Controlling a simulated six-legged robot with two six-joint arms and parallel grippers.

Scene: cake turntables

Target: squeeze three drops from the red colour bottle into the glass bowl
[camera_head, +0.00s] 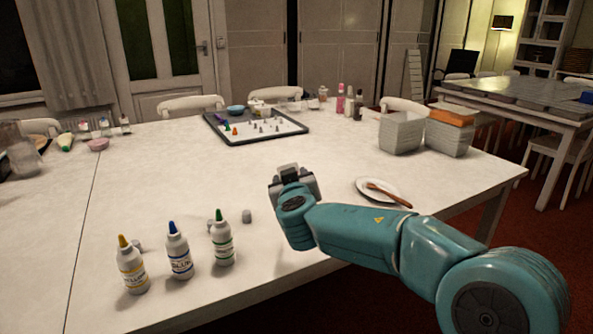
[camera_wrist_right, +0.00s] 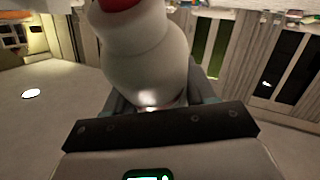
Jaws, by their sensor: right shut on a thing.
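My right gripper (camera_head: 293,176) is above the middle of the white table (camera_head: 170,190) in the head view. In the right wrist view it is shut on a white bottle (camera_wrist_right: 140,50) with a red end (camera_wrist_right: 122,3) at the top picture edge. That picture shows the room upside down, so the red end seems to point down. The bottle is hidden behind the gripper in the head view. I cannot make out a glass bowl for certain. My left gripper is out of view.
Yellow-tipped (camera_head: 132,268), blue-tipped (camera_head: 179,254) and green-tipped (camera_head: 222,241) bottles stand at the front left. A plate (camera_head: 366,187) with a brown-handled utensil lies right. A dark-rimmed tray (camera_head: 290,134) and grey baskets (camera_head: 401,134) are farther back. The table centre-left is clear.

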